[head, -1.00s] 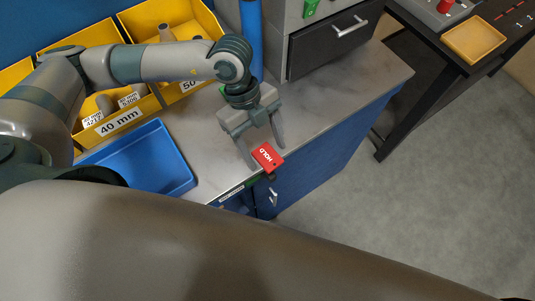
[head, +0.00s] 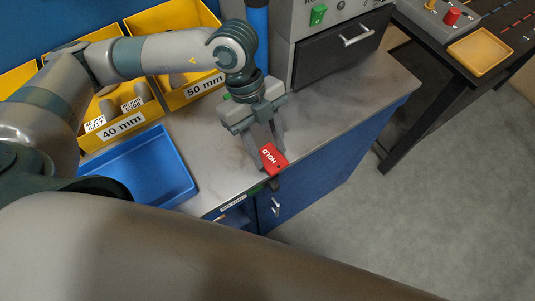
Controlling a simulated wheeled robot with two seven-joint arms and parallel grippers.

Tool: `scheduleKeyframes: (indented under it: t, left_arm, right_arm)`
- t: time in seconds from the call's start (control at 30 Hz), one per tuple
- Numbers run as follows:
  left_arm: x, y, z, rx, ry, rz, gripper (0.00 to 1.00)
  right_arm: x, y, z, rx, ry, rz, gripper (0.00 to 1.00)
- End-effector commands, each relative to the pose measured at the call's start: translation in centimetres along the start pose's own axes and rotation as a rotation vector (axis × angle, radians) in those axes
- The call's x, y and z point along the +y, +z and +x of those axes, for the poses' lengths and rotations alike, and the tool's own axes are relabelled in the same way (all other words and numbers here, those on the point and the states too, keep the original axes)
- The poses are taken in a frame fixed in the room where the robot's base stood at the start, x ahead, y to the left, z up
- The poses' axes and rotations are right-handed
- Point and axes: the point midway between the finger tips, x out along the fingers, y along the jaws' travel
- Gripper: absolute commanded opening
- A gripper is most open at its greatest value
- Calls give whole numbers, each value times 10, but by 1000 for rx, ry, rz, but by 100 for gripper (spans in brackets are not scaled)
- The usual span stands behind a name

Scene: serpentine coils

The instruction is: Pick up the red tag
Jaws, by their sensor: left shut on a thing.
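The red tag (head: 273,159), marked HOLD in white, is at the front edge of the grey worktop. My left gripper (head: 267,148) comes down over it from above, its two fingers close together and shut on the tag. The tag is tilted, and its lower end reaches past the worktop's edge. A small dark knob shows just below the tag. I cannot see my right gripper.
A blue tray (head: 150,172) sits left of the gripper on the worktop (head: 345,103). Yellow bins (head: 165,20) stand behind it. A dark drawer (head: 342,46) is at the back right. A dark table with a yellow tray (head: 480,50) stands across the floor.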

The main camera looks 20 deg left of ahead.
Motion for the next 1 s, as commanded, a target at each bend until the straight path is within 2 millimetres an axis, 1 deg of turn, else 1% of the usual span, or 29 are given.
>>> scheduleKeyframes:
  t: [0.03,0.2,0.43,0.5,0.67,1.0]
  left_arm:
    - [2,-10,2,3,-2,8,18]
    - [12,-40,-4,2,-2,9,18]
    - [25,-78,-11,2,-2,8,18]
    - [26,-82,-18,1,1,-1,18]
    - [28,-88,-20,2,2,-2,18]
    - [35,-110,-24,3,2,0,18]
  right_arm:
    - [0,0,5,0,0,0,0]
    - [0,1,13,0,0,0,0]
    - [0,2,21,0,0,0,0]
    - [0,0,6,0,0,0,0]
    - [0,-2,-12,1,0,0,0]
    - [1,-6,-57,1,0,0,0]
